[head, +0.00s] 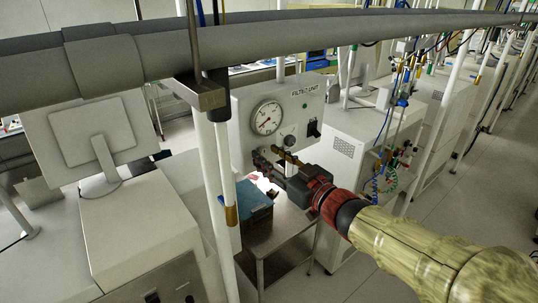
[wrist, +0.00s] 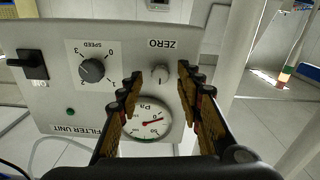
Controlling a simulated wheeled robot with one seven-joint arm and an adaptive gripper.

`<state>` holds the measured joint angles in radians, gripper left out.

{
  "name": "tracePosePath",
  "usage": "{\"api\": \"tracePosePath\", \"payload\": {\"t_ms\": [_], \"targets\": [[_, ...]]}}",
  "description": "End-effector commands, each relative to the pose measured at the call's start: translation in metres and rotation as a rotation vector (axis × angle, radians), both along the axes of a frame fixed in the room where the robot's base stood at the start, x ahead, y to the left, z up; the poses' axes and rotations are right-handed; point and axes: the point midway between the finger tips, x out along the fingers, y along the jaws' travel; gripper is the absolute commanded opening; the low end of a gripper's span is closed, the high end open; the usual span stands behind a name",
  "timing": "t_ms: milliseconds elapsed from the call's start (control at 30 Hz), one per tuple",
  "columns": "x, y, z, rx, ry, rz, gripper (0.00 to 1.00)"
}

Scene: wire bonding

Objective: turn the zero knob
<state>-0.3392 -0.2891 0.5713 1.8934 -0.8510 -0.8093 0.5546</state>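The zero knob (wrist: 160,75) is a small, light, round knob below the word ZERO on the grey filter unit panel (wrist: 50,110), which appears upside down in the wrist view. My gripper (wrist: 160,76) is open, with one dark, ribbed fingertip on each side of the knob in the picture. I cannot tell whether either finger touches it. A round Pa gauge (wrist: 148,124) with a red needle lies between the fingers, partly covered by them. In the head view my gripper (head: 272,163) is below the gauge (head: 267,117), and the zero knob cannot be made out.
The panel also carries a black speed knob (wrist: 92,70), a black switch (wrist: 30,65) and a green lamp (wrist: 70,112). A white post (head: 222,190) stands left of my gripper. A blue box (head: 255,203) sits on a low metal table (head: 290,240) below.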

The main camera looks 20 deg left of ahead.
Motion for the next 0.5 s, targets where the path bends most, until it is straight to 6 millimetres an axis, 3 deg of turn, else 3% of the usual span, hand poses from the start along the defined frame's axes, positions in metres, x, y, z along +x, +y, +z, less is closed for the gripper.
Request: {"api": "tracePosePath", "payload": {"t_ms": [333,500], "targets": [[0.0030,0.0039,-0.0005,0.001,0.001,0.000,0.36],[0.0029,0.0038,-0.0004,0.001,0.001,0.000,0.26]]}}
